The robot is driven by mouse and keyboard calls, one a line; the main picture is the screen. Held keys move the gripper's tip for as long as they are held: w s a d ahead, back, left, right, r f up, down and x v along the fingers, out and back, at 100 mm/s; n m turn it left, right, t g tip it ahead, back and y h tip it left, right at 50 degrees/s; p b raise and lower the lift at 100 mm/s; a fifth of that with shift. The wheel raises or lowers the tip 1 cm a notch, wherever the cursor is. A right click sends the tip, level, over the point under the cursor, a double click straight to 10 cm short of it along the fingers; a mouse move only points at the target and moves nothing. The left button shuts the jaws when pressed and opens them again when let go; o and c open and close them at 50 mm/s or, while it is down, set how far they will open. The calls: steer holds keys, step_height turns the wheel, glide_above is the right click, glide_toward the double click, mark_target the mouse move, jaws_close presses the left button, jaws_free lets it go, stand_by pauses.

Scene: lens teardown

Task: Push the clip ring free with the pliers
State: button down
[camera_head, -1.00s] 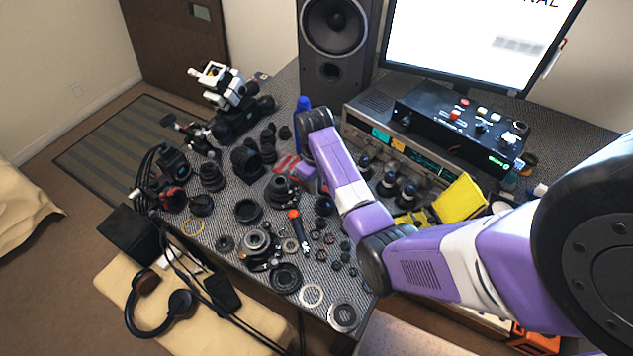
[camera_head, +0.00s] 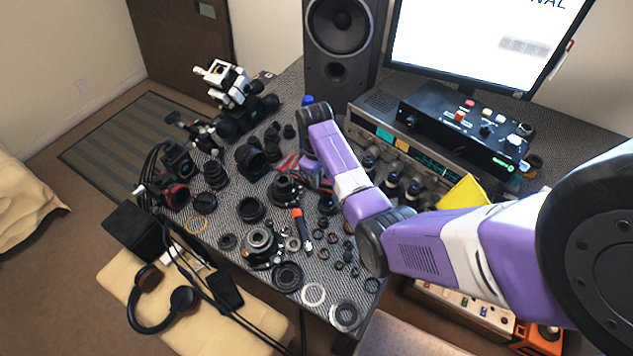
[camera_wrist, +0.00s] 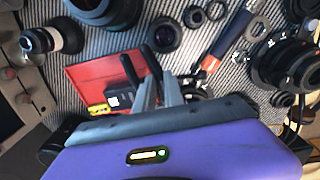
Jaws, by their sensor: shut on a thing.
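My gripper (camera_wrist: 158,95) is at the bottom of the wrist view, its grey fingers close together. It is shut on a slim tool with two black arms (camera_wrist: 128,70), which looks like the pliers; its far end is hard to make out. The tool lies over the edge of a red case or tray (camera_wrist: 88,72) on the desk. In the head view my arm hides most of the gripper and the tool. A partly opened lens (camera_head: 258,243) with rings stands near the desk's front. I cannot tell which part is the clip ring.
A screwdriver with an orange handle (camera_head: 298,216) lies among several loose rings and lens parts. A microscope-like stand (camera_head: 230,85), a speaker (camera_head: 340,45) and a control box (camera_head: 465,125) line the back. Headphones (camera_head: 150,300) lie in front. The desk is crowded.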

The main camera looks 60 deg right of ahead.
steer(key=shift+w+d+f+n+b, duration=0.1)
steer(key=shift+w+d+n+b, duration=0.45)
steer(key=shift+d+n+b, duration=0.4)
steer(key=shift+w+d+n+b, duration=0.5)
steer(key=shift+d+n+b, duration=0.2)
steer(key=shift+n, duration=0.45)
steer(key=shift+w+d+n, duration=0.55)
steer(key=shift+n, duration=0.35)
steer(key=shift+w+d+n+b, duration=0.35)
steer(key=shift+w+n+b, duration=0.2)
steer(key=shift+n, duration=0.15)
steer(key=shift+w+d+n+b, duration=0.4)
steer(key=shift+w+n, duration=0.15)
steer(key=shift+n, duration=0.15)
steer(key=shift+w+d+n+b, duration=0.15)
steer(key=shift+w+n+b, duration=0.4)
steer(key=shift+w+n, duration=0.15)
steer(key=shift+w+d+n+b, duration=0.15)
steer(key=shift+w+n+b, duration=0.4)
steer(key=shift+n, duration=0.25)
steer(key=shift+s, duration=0.1)
